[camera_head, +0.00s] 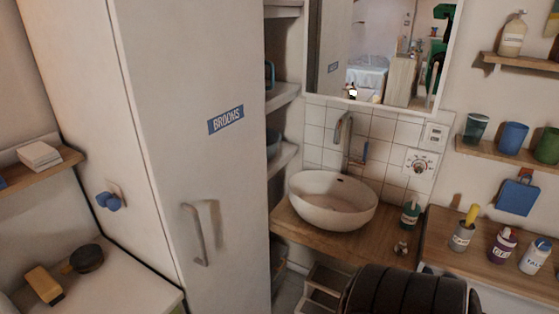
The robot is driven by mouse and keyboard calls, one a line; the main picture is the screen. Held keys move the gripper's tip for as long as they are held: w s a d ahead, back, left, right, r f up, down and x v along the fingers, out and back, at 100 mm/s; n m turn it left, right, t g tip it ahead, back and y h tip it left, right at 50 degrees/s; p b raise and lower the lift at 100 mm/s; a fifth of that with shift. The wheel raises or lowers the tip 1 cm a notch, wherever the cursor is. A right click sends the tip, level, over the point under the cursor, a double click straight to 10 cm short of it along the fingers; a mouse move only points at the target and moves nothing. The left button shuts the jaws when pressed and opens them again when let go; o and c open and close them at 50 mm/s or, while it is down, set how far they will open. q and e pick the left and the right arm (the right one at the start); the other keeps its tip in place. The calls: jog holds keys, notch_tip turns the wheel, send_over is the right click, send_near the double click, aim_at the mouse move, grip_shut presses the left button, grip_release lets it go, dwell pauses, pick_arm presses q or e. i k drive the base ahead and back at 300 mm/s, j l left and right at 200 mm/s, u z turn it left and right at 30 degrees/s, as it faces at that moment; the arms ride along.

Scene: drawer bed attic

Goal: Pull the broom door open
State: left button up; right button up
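The broom door (170,110) is the tall white front of a cabinet left of centre in the head view. It carries a blue label reading "BROOMS" (226,119). It looks shut, with no gap showing along its visible edges. A grey vertical bar handle (195,235) stands out from its lower part, with nothing touching it. Neither of my grippers is in view. The bottom of the door is cut off by the picture's lower edge.
Open shelves (284,97) and a white basin (332,200) on a wooden counter are to the right. A dark ribbed rounded thing (405,292), not clearly identifiable, stands at bottom right. A low white surface (125,282) with a yellow block is at left.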

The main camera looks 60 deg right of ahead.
aim_at(193, 71)
jog(key=z, duration=1.4)
